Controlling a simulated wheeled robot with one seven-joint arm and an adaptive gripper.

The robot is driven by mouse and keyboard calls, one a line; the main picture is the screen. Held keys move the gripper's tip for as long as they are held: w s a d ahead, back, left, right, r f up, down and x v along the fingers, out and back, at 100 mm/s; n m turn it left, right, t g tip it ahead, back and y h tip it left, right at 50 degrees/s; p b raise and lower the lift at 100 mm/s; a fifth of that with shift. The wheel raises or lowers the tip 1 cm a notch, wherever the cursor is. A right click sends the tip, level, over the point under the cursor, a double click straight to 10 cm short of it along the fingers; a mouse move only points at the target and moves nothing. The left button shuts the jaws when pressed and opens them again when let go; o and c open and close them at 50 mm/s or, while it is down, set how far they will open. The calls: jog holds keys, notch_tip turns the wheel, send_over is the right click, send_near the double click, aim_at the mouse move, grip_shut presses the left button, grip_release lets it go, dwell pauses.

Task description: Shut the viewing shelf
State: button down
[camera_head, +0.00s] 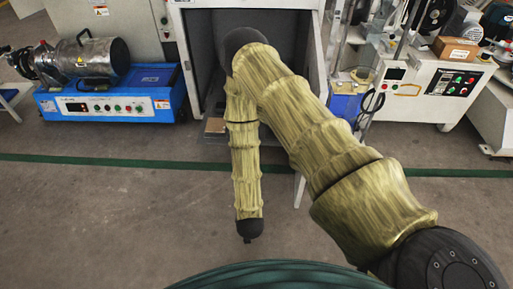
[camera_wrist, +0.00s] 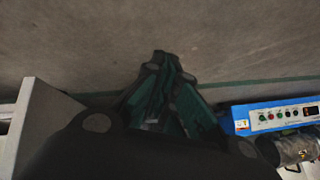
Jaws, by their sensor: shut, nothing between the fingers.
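The white cabinet (camera_head: 180,45) stands at the top centre of the head view, its front open on a dark grey inside. Low in the opening is a flat grey surface (camera_head: 208,138), perhaps the viewing shelf; my arm hides much of it. My gripper (camera_head: 247,238) hangs below the forearm, in front of the cabinet and apart from it, small and dark. In the wrist view my gripper (camera_wrist: 160,60) is shut and empty, its fingertips together over bare floor. A pale panel (camera_wrist: 42,115) shows left of it in that view; I cannot tell which part it is.
A blue machine (camera_head: 110,102) with a metal cylinder stands left of the cabinet and shows at right in the wrist view (camera_wrist: 275,115). A white machine (camera_head: 430,90) with a control panel stands at right. The floor in front, crossed by a green line, is clear.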

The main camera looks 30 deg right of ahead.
jog(key=w+d+m+t+h+b, duration=0.1)
jog(key=w+d+m+h, duration=0.15)
jog(key=w+m, duration=0.3)
jog(key=w+d+r+m+t+h+b, duration=0.1)
jog(key=w+m+h+b, duration=0.1)
jog(key=w+m+h, duration=0.3)
jog(key=w+d+m+t+h+b, duration=0.1)
jog(key=w+d+m, duration=0.15)
jog(key=w, duration=0.45)
jog(key=w+d+r+m+g+h+b, duration=0.2)
jog(key=w+d+m+b, duration=0.6)
jog(key=d, duration=0.5)
jog(key=shift+w+d+g+h+b, duration=0.15)
jog(key=shift+w+g+h+b, duration=0.5)
jog(key=shift+h+b, duration=0.45)
jog(key=shift+w, duration=0.1)
